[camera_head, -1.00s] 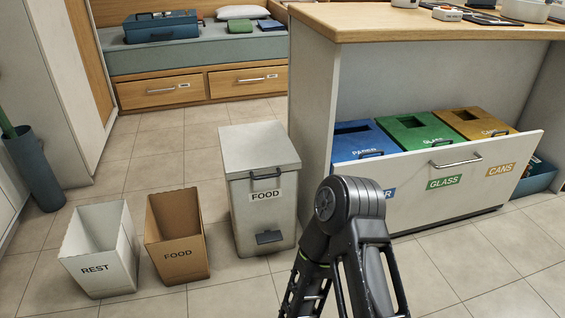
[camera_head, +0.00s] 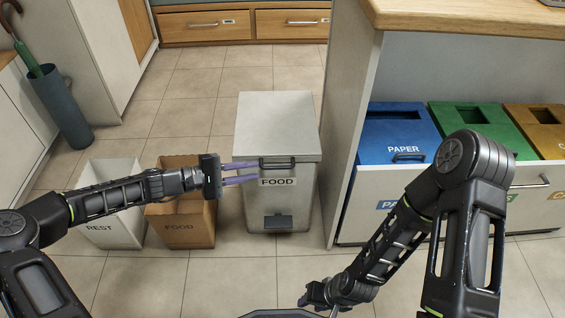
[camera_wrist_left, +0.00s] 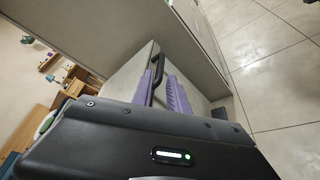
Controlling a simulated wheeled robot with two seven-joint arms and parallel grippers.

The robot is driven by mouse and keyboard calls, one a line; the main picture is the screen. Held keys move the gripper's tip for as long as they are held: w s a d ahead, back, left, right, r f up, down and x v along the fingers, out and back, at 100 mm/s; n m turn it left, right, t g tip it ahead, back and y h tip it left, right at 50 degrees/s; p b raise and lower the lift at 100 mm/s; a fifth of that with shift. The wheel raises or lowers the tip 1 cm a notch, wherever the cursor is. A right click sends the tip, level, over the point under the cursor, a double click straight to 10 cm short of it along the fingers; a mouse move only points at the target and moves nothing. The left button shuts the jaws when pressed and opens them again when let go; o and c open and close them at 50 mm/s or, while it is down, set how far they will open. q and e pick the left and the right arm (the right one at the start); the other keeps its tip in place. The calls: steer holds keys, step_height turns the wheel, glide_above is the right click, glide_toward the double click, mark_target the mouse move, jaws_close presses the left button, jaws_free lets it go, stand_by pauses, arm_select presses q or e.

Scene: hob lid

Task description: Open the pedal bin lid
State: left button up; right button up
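The grey pedal bin labelled FOOD (camera_head: 279,208) stands upright on the floor with its lid (camera_head: 277,127) shut. A black bar handle (camera_head: 290,162) is on the lid's front edge, and a dark pedal (camera_head: 278,222) is low on the front. My left gripper (camera_head: 259,172) is open, its purple fingers level with the handle and at its left end. In the left wrist view the black handle (camera_wrist_left: 158,68) shows close to the gap between the fingers (camera_wrist_left: 160,80); I cannot tell whether they touch. My right gripper (camera_head: 316,294) is low in front, partly hidden.
Open white REST bin (camera_head: 110,232) and brown FOOD bin (camera_head: 180,232) stand left of the pedal bin, partly behind my left arm. A cabinet (camera_head: 347,110) stands close on the right, with a pulled-out drawer holding the blue PAPER bin (camera_head: 398,130). Floor in front is clear.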

mark_target(275, 168)
arm_select(q)
steer(key=shift+d+f, duration=0.1)
steer(key=shift+d, duration=0.05)
steer(key=b+x, duration=0.2)
steer(key=x, duration=0.4)
steer(key=shift+d+f+b, duration=0.15)
steer(key=shift+d+b, duration=0.05)
steer(key=shift+b, duration=0.1)
steer(key=shift+w+d, duration=0.3)
steer(key=shift+d, duration=0.25)
jaws_close()
steer(key=shift+f, duration=0.1)
stand_by(0.7)
